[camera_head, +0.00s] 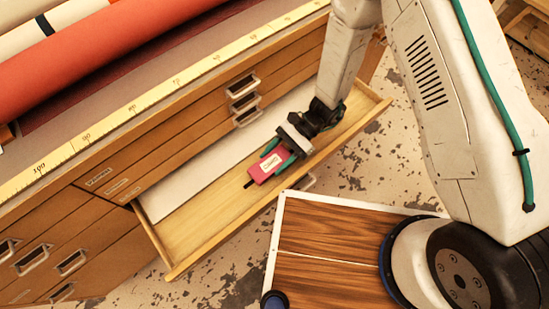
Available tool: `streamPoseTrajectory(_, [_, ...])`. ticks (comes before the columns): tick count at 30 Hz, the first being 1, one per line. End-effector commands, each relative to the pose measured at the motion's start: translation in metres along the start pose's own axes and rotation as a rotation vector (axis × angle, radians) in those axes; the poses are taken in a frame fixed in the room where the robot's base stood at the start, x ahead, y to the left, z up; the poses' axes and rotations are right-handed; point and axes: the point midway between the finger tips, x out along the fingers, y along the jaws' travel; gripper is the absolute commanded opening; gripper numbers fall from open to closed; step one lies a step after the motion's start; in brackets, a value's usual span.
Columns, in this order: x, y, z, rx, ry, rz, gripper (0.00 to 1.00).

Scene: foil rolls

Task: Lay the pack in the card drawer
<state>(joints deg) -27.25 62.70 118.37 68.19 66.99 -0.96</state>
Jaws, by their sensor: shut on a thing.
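A small pink-red pack (268,167) with a white label shows in the head view, over the open drawer. My gripper (273,162) is shut on the pack, with green fingers on its sides. The open wooden drawer (215,221) is pulled out from the cabinet, and a white sheet or card (195,182) lies along its inner side. The pack is above the drawer's bare wooden floor near its front. I cannot tell whether the pack touches the floor.
The wooden cabinet (105,203) has several closed drawers with metal handles. A yellow measuring strip (130,108) runs along its top edge, with a large red roll (95,60) behind. A wood-grain panel with a white rim (325,246) is in front of the drawer.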

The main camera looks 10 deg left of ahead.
Motion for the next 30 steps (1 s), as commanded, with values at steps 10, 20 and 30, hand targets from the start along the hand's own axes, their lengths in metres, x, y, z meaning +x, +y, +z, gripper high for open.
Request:
streamPoseTrajectory(10, [0.005,0.000,-0.010,-0.001,0.000,0.001,0.25])
streamPoseTrajectory(20, [0.006,0.000,-0.012,-0.001,0.000,0.001,0.72])
streamPoseTrajectory(30, [-0.008,-0.001,-0.010,-0.002,0.000,-0.004,0.72])
